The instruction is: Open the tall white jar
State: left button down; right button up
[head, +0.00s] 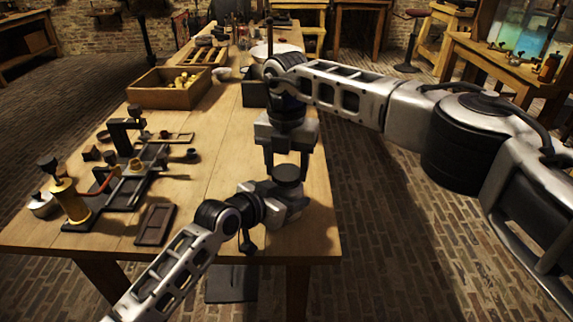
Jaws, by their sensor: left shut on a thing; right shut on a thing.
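A dark round lid (287,173) shows between my two grippers near the right edge of the wooden table. The body of the tall white jar beneath it is hidden by my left gripper; I cannot see any white of it. My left gripper (284,200) comes in low from the left and is shut around the jar's body. My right gripper (287,168) points straight down from above, its two fingers on either side of the dark lid and shut on it. Whether the lid sits on the jar or slightly above it, I cannot tell.
On the wooden table (215,190), a dark apparatus (105,200) with a brass cylinder (70,203) stands at the left. A dark flat tray (155,225) lies near the front edge. The table's middle is clear.

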jog(key=n, duration=0.5)
jog(key=shift+n, duration=0.3)
jog(key=o, duration=1.1)
jog(key=shift+c, duration=0.2)
jog(key=shift+r, duration=0.1)
